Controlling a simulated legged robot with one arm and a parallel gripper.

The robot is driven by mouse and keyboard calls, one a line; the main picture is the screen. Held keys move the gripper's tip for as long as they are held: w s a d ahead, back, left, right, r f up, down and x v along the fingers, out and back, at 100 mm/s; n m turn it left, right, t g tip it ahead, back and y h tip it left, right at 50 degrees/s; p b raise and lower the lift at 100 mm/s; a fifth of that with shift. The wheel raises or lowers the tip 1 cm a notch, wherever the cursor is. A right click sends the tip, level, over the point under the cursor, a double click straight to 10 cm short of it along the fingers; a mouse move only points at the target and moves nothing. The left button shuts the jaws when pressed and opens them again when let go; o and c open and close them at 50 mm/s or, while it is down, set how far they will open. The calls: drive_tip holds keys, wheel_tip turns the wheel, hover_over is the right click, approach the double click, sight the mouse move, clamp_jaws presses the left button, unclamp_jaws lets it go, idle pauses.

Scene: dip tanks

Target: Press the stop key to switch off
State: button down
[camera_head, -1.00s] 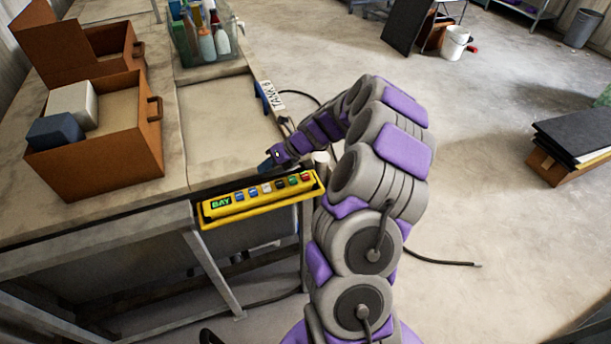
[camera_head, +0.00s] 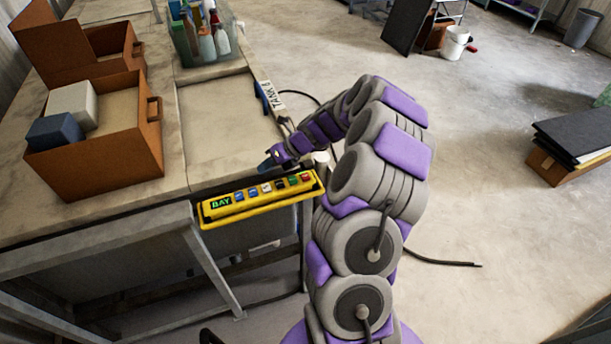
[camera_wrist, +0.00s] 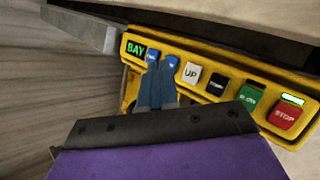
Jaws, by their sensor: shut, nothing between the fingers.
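The yellow control box (camera_head: 262,199) is fixed along the bench's front edge. In the wrist view its red STOP key (camera_wrist: 285,115) is at the right end, with a lit pale-green lamp just above it. To its left are a green key (camera_wrist: 252,99), a black key (camera_wrist: 216,87), a white UP key (camera_wrist: 191,74) and two blue keys. A green BAY display (camera_wrist: 135,48) is lit at the left end. My gripper (camera_wrist: 157,72) is shut and empty. Its blue fingertips appear over the blue keys, left of UP; contact cannot be told. It also shows beyond the box in the head view (camera_head: 267,163).
An open brown box (camera_head: 107,165) with a white block and a blue block stands on the bench at left. A clear bin of bottles (camera_head: 186,45) is at the back. A TANK label (camera_head: 272,97) is near my forearm.

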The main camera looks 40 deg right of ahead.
drive_tip(key=shift+a, duration=0.1)
idle(0.7)
drive_tip(key=s+a+r+n+g+h+b, duration=0.1)
drive_tip(key=s+a+r+n+g+b, duration=0.25)
drive_tip(key=s+a+n, duration=0.55)
drive_tip(key=s+a+r+n+g+b, duration=0.2)
drive_tip(key=s+a+r+n, duration=0.2)
drive_tip(key=s+a+n, duration=0.5)
drive_tip(key=s+f+n+g+h+b, duration=0.1)
drive_tip(key=s+n+h+b, duration=0.1)
drive_tip(key=s+n, duration=0.6)
drive_tip(key=s+d+f+n+g+h+b, duration=0.1)
drive_tip(key=s+n+h, duration=0.3)
drive_tip(key=s+n, duration=0.5)
drive_tip(key=s+f+b, duration=0.1)
drive_tip(key=s, duration=0.3)
drive_tip(key=shift+s+f, duration=0.15)
